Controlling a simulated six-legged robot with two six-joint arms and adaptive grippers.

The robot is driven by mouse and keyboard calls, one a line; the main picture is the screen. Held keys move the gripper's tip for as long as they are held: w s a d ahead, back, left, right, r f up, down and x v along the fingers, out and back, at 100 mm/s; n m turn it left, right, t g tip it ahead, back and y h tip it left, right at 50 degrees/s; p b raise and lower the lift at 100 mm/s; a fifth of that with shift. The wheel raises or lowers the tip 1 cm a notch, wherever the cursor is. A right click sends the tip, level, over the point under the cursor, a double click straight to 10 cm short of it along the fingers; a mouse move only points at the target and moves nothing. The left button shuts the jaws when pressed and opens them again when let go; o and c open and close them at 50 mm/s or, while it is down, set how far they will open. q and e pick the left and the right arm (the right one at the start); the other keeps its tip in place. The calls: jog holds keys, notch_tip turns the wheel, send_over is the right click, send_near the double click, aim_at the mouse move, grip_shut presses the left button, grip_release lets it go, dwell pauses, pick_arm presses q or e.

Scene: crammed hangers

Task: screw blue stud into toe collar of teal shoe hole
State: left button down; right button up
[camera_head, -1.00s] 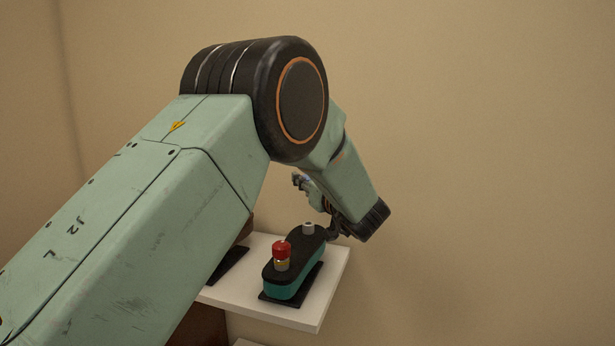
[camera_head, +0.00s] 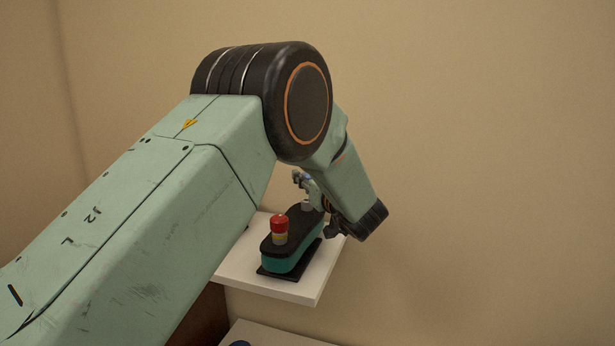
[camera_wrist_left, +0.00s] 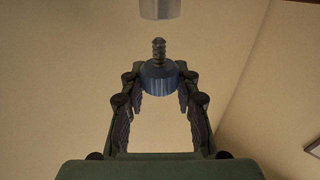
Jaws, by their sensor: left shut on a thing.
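The teal shoe (camera_head: 285,262) with its black top stands on a dark base. A red-capped stud (camera_head: 280,225) stands upright at its near end. The pale toe collar (camera_head: 307,206) is at its far end, partly hidden by my left arm. My left gripper (camera_head: 304,182) is just above that end. In the left wrist view my left gripper (camera_wrist_left: 158,92) is shut on the blue stud (camera_wrist_left: 158,80). The stud's grey threaded end points at a pale grey cylinder (camera_wrist_left: 160,8), which looks like the collar; a small gap shows between them. My right gripper is not in view.
The white shelf (camera_head: 300,291) carries the shoe and has bare room at its front and left. Beige walls stand close behind and to the right. Another pale surface (camera_head: 275,335) shows lower down at the bottom edge.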

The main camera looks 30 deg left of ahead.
pick_arm(q)
jog(key=shift+a, duration=0.2)
jog(key=shift+s+d, duration=0.1)
jog(key=shift+s, duration=0.1)
jog(key=shift+w, duration=0.1)
dwell(0.4)
jog(key=shift+p, duration=0.4)
jog(key=shift+w+p, duration=0.15)
jog(key=shift+p, duration=0.15)
dwell(0.5)
jog(key=shift+f+b, duration=0.7)
jog(key=shift+f, duration=0.8)
jog(key=c, duration=0.9)
grip_release()
jog(key=shift+c, duration=0.2)
jog(key=shift+d, duration=0.1)
